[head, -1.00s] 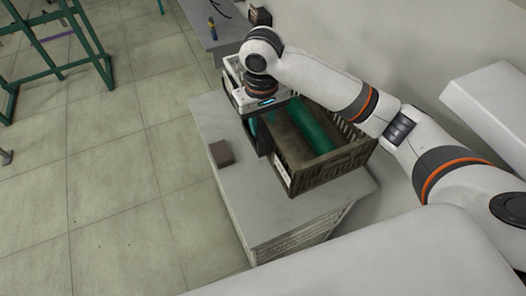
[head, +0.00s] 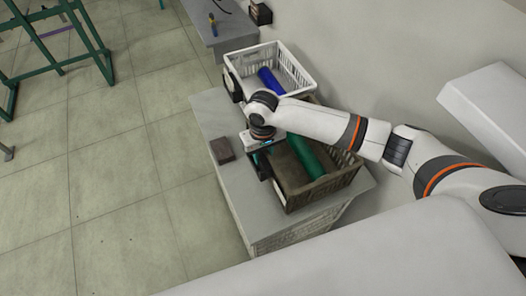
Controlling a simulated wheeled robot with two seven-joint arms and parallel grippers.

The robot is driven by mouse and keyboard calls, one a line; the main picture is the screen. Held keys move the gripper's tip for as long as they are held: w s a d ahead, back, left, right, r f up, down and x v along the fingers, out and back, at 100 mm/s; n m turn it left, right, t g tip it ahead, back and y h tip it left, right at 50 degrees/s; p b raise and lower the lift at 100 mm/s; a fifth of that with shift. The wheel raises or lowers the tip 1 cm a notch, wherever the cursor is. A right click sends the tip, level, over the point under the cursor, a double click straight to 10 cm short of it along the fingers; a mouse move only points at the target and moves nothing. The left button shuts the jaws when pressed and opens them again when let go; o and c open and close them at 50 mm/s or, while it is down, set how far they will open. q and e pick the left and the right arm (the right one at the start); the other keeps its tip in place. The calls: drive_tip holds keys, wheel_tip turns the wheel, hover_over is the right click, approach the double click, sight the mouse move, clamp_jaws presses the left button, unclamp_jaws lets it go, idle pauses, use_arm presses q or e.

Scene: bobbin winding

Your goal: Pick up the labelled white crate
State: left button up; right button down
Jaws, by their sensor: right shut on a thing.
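The white crate (head: 293,65) stands at the back end of the grey bench, with a blue roll (head: 271,80) inside and a dark patch on its left end. I cannot read any label on it. My right gripper (head: 260,163) is away from the white crate. It points down at the left end of a brown slatted crate (head: 325,187) in front of it and is shut on that crate's wall. The fingertips are partly hidden. My right arm crosses above the gap between the crates and hides part of both. My left gripper is not in view.
The brown crate holds a green roll (head: 305,157) and sits near the front of the bench (head: 235,190). A small brown block (head: 222,150) lies to its left. Another grey table (head: 222,32) stands behind.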

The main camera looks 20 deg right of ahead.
drive_tip(key=c, duration=1.5)
unclamp_jaws()
drive_tip(key=shift+f, duration=0.1)
drive_tip(key=o, duration=0.4)
drive_tip(key=shift+o, duration=0.2)
